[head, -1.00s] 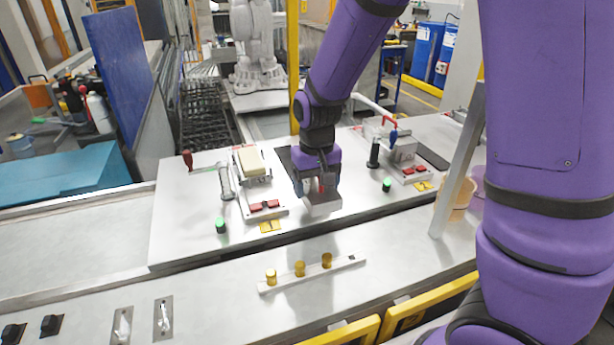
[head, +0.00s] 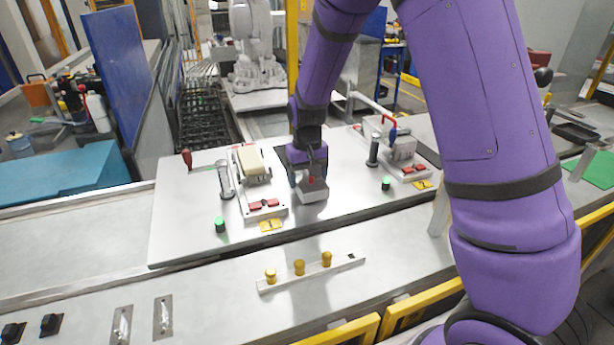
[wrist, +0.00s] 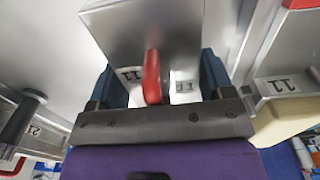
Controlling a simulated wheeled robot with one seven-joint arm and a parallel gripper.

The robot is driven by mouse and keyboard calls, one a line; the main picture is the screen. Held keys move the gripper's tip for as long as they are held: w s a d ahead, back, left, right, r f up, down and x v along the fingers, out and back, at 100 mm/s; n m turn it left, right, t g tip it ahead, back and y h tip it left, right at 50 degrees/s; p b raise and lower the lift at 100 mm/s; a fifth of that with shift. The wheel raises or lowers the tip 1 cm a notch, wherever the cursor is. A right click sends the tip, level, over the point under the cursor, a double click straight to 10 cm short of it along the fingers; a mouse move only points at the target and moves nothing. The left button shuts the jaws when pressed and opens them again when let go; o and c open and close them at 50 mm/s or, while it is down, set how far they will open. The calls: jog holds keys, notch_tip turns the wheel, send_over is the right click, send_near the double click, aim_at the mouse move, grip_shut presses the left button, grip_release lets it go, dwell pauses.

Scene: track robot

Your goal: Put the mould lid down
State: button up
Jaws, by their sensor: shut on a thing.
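The mould lid (head: 314,192) is a grey metal block with a red handle. My gripper (head: 309,177) is shut on it, and the lid hangs below the fingers over the middle of the bench plate, between two fixtures. In the wrist view the lid (wrist: 140,25) fills the top centre, and its red handle (wrist: 151,75) stands between the blue fingers. I cannot tell from these views how far the lid is above the plate. The left fixture (head: 274,211) has a cream block (head: 251,160) on it, close to the lid's left.
A right fixture (head: 421,174) carries a grey block (head: 403,149) and a red clamp handle (head: 391,135). Black posts and green buttons stand nearby. A rail (head: 343,264) with brass knobs lies in front. The plate (head: 340,207) is bare right of the lid.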

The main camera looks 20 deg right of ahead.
jog(key=shift+f, duration=0.15)
jog(key=o, duration=1.2)
notch_tip(320, 180, up, 12)
jog(key=shift+r, duration=0.1)
jog(key=shift+s+d+r, duration=0.1)
jog(key=shift+s+r, duration=0.1)
jog(key=shift+r, duration=0.2)
jog(key=s+d+r+t, duration=0.1)
jog(key=s+r, duration=0.3)
jog(key=s, duration=0.6)
jog(key=s+d+r+t, duration=0.2)
jog(key=s+d+r, duration=0.1)
jog(key=s, duration=0.6)
jog(key=s+d+r+t, duration=0.2)
jog(key=s+r, duration=0.4)
jog(key=s, duration=0.4)
jog(key=shift+s+d, duration=0.35)
